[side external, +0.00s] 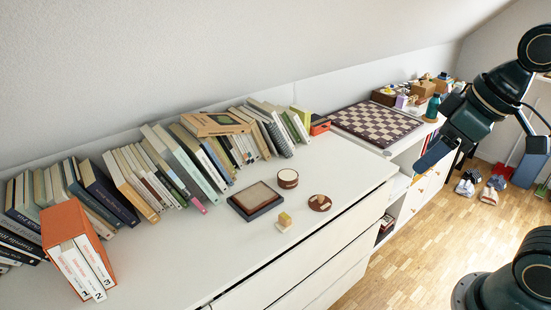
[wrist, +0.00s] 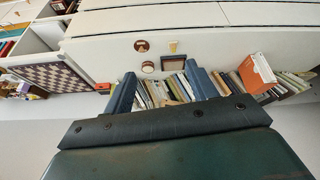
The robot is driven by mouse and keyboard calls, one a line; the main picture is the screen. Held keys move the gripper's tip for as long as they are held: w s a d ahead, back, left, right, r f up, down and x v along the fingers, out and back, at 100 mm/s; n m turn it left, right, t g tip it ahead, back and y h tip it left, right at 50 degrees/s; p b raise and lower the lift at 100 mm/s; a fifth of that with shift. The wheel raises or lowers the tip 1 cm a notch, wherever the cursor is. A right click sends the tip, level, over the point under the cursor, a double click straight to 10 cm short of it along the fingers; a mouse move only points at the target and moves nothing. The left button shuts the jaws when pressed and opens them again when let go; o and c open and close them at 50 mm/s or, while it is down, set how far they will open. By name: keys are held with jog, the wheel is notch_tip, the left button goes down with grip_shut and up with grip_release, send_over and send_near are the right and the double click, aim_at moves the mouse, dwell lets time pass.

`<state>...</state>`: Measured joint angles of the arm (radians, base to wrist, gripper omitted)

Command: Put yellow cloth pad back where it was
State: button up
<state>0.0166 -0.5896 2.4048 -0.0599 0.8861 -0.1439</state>
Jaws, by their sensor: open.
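A small yellow pad (side external: 285,218) sits with a pale, whitish block on the white dresser top (side external: 225,255), near its front edge. Whether the pad is cloth is too small to tell. It also shows as a small yellow patch in the wrist view (wrist: 173,45). My gripper (side external: 434,153) hangs in the air to the right of the dresser top, well away from the pad. In the wrist view my gripper (wrist: 161,88) has its two blue fingers wide apart, with nothing between them.
Near the pad are a dark square tray (side external: 257,209), a round box (side external: 288,178) and a round two-tone disc (side external: 320,202). Books (side external: 185,165) line the wall. An orange slipcase (side external: 65,225) stands left. A chessboard (side external: 376,124) lies right.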

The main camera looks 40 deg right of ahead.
jog(key=shift+s+d+f+m+t, duration=0.2)
jog(key=shift+s+m, duration=0.3)
jog(key=shift+s, duration=0.45)
jog(key=shift+s+d+f+m+t, duration=0.1)
jog(key=shift+s+d+f+m, duration=0.1)
jog(key=shift+s+m, duration=0.55)
